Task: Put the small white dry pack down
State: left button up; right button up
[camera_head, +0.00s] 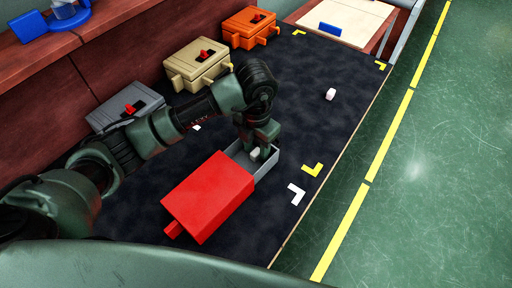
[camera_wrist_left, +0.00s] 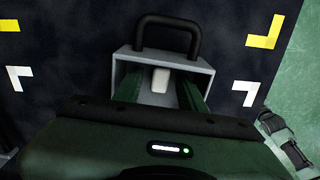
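My left gripper (camera_head: 260,144) reaches down into the open grey tray (camera_head: 266,170) that sticks out of a red box (camera_head: 208,196). The small white dry pack (camera_head: 254,154) is low by its fingers. In the left wrist view the pack (camera_wrist_left: 160,80) stands between the two green fingers (camera_wrist_left: 158,92), with a gap on each side, inside the grey tray (camera_wrist_left: 203,69). The fingers look apart. The pack's lower end and its contact with the tray floor are hard to see. My right gripper is not in view.
Another small whitish-pink piece (camera_head: 331,94) lies on the dark mat (camera_head: 290,100). Grey (camera_head: 124,105), tan (camera_head: 198,65) and orange (camera_head: 249,28) boxes line the left side. White (camera_head: 296,194) and yellow (camera_head: 312,170) corner marks lie beside the tray.

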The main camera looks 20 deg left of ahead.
aim_at(256, 151)
pick_arm(q)
notch_tip(256, 151, up, 12)
jog(key=shift+r, duration=0.2)
